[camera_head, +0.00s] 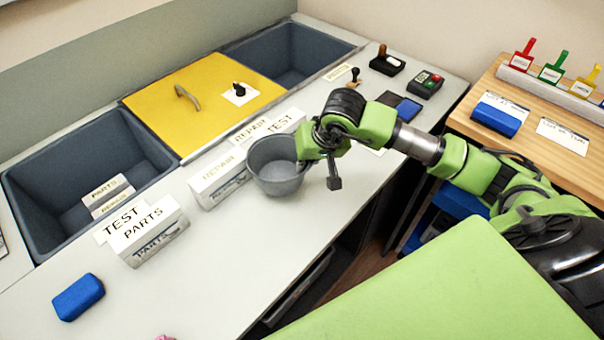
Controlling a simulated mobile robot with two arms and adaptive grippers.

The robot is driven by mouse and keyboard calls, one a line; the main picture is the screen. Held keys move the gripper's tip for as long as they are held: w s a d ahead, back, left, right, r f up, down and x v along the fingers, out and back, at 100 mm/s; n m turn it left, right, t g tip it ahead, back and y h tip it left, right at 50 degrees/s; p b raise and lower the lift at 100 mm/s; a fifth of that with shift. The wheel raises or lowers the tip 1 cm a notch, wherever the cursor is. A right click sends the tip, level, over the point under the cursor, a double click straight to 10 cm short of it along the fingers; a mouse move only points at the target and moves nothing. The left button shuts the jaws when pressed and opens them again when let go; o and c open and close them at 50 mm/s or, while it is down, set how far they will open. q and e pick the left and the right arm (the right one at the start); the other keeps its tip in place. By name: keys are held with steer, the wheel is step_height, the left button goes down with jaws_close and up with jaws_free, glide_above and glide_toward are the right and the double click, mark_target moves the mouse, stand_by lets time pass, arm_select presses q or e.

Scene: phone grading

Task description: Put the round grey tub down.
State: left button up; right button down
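The round grey tub (270,178) is upright on the white counter, or very close above it; its base looks level with the surface. My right gripper (318,174) is at the tub's right rim, pointing down. One finger hangs outside the tub with a visible gap to its wall. The other finger is mostly hidden at the rim, seemingly on the inner side. The fingers look spread apart. My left gripper is out of view.
White label boxes (218,181) stand just left of and behind the tub. A yellow lid (205,95) lies between two sunken grey bins (85,160). A blue block (78,297) lies at the front left. The counter in front of the tub is clear.

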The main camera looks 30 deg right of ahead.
steer(key=shift+w+a+f, duration=0.1)
steer(key=shift+w+f, duration=0.25)
steer(key=shift+f, duration=0.15)
step_height(320, 180, down, 3)
steer(key=shift+w+r+b, duration=0.1)
steer(key=shift+r+b, duration=0.05)
steer(key=shift+b, duration=0.55)
steer(key=shift+f, duration=0.3)
steer(key=shift+r, duration=0.1)
steer(key=c, duration=2.3)
jaws_free()
